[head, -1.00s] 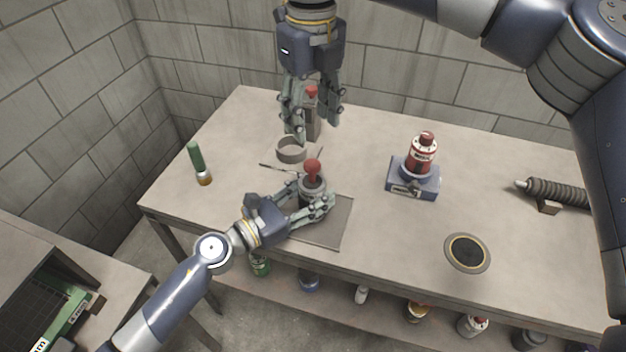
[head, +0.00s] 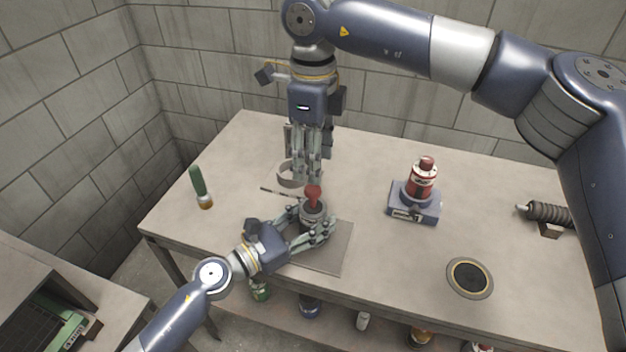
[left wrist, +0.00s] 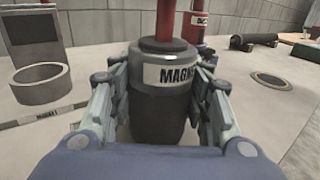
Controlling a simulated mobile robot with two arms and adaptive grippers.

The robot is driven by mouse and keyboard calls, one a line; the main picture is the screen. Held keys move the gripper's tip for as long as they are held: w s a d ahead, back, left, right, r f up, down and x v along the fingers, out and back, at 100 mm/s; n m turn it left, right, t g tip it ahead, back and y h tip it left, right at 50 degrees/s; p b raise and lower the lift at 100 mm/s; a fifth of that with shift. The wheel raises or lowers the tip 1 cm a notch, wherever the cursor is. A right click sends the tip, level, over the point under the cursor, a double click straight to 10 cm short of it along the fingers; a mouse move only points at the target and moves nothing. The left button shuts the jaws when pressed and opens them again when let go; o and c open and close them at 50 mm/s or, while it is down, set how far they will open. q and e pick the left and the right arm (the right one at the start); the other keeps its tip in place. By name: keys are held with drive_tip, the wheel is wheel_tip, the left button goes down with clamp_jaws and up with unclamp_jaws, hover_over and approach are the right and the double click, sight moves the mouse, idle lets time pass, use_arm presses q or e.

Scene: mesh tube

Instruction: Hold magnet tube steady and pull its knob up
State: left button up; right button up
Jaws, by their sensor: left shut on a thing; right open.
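The magnet tube (head: 311,213) is a dark grey cylinder standing on a thin grey mat (head: 336,256). It has a red knob (head: 313,194) on top. In the left wrist view the tube (left wrist: 158,112) carries a white label reading "MAGN", and the knob's red stem (left wrist: 166,22) rises from its top. My left gripper (head: 314,235) is shut on the tube, with its fingers on both sides of the body. My right gripper (head: 307,178) is open and points down just above and behind the knob. Its fingertips are close to the knob; I cannot tell whether they touch.
A red canister (head: 422,178) sits on a blue-grey base to the right. A green-handled tool (head: 199,186) is at left. A round black disc (head: 470,277) lies near the front edge.

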sight(313, 189)
wheel_tip(313, 189, down, 6)
drive_tip(key=shift+f, duration=0.15)
drive_tip(key=shift+c, duration=0.4)
